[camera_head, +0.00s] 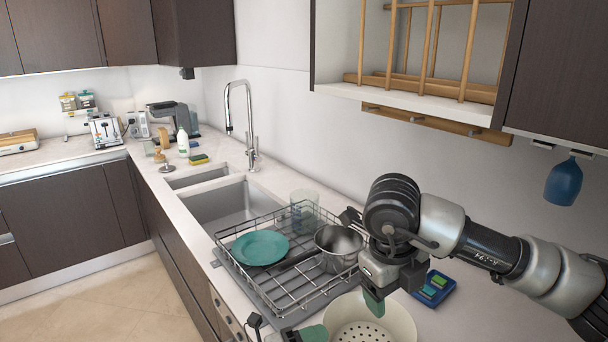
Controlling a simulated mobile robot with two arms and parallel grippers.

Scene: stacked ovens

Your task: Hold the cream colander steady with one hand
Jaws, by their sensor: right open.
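The cream colander (402,316) stands on the counter at the bottom edge of the head view. Its holes show inside, and its near side is cut off. My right gripper (375,298) is open and points down over the colander's far rim, with one green-padded finger in front of the inner wall. Its other finger is hard to make out. I cannot tell whether it touches the rim. My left gripper (284,330) shows only at the bottom edge, left of the colander. Its fingertips look apart, with a green pad close to the colander's left side.
A wire dish rack (285,303) behind and left of the colander holds a teal plate (260,248), a metal pan (340,243) and a clear container (304,212). A blue item (435,289) lies right of my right gripper. The sink (222,212) is farther back.

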